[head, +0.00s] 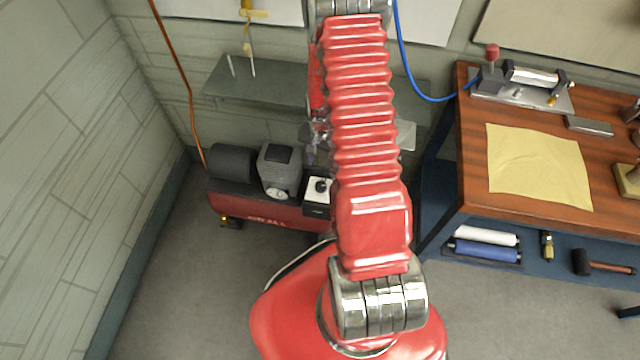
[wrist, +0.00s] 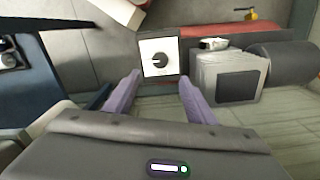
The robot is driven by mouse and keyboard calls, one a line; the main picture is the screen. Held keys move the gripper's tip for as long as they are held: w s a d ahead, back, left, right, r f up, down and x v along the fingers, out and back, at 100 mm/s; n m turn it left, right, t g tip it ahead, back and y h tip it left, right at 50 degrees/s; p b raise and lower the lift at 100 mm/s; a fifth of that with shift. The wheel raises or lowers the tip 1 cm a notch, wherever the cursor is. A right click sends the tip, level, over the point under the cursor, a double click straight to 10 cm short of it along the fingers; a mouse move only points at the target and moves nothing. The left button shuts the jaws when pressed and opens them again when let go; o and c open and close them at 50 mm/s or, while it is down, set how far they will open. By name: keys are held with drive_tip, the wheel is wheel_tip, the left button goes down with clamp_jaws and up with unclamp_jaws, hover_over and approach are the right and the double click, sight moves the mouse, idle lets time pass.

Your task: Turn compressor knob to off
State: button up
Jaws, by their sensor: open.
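The compressor (head: 250,205) is a red tank with a dark motor and grey pump on top, on the floor by the back wall. Its black knob (head: 320,186) sits on a white square plate on a dark box, partly beside my arm. In the wrist view the knob (wrist: 160,60) is on the white plate (wrist: 150,70), with a light mark pointing left. My gripper (wrist: 158,88) is open, its two purple fingers apart and empty. The fingertips appear just below the plate in that view, with the knob between their lines. I cannot tell the remaining distance. My arm hides part of the compressor in the head view.
A grey wall shelf (head: 265,84) hangs above the compressor. A wooden workbench (head: 468,160) with a yellow cloth (head: 540,165) and a clamp tool (head: 520,85) stands to the right. An orange hose (head: 188,90) runs down the wall. The left floor is clear.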

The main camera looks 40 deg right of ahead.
sight(321, 185)
drive_tip(key=shift+f, duration=6.9)
drive_tip(key=c, duration=1)
drive_tip(key=shift+a, duration=0.15)
drive_tip(key=shift+c, duration=0.2)
